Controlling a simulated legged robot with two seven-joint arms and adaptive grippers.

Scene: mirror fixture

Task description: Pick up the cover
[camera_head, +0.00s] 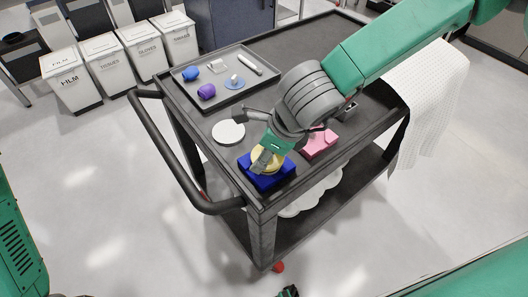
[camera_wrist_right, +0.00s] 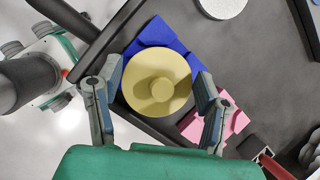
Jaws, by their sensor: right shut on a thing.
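The cover (camera_wrist_right: 160,84), a round yellow disc with a raised knob in its middle, is in the blue fixture (camera_wrist_right: 148,35) or just over it; I cannot tell which. In the head view the cover (camera_head: 276,164) is partly hidden by my right gripper (camera_head: 266,156), and the blue fixture (camera_head: 266,182) is at the near corner of the cart. In the wrist view the fingers of my right gripper (camera_wrist_right: 158,98) are on opposite sides of the cover, shut on it. My left gripper is not clearly in view.
A white disc (camera_head: 228,132) lies left of the blue fixture, and a pink block (camera_head: 319,142) lies right of it. A grey tray (camera_head: 215,102) with small parts is farther back. The cart's dark handle (camera_head: 165,150) runs along its left. A white cloth (camera_head: 425,95) hangs at right.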

